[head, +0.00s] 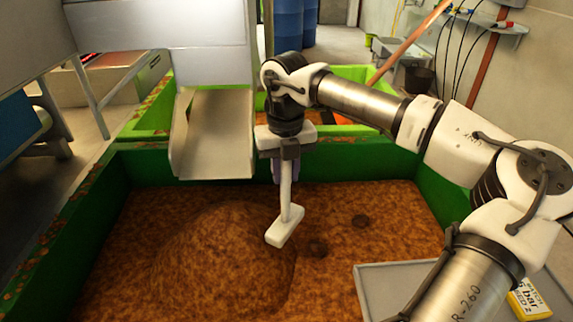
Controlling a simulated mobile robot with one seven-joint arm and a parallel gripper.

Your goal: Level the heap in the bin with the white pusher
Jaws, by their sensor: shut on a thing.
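My gripper (289,152) is shut on the handle of the white pusher (285,227) and holds it hanging down over the bin. The pusher's flat white head is at the right edge of the heap (222,255); I cannot tell whether it touches the brown mash. The heap is a rounded brown mound in the left middle of the green bin (430,192). Flatter mash lies to its right, with a few dark dents in it. The gripper's fingers are partly hidden behind the pusher's handle.
A metal chute (213,140) hangs over the bin's back wall, left of my gripper. A second green bin (150,120) stands behind. A grey tray (375,285) with a yellow labelled packet (527,300) is at the front right, partly behind my arm. Blue barrels (288,25) stand far back.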

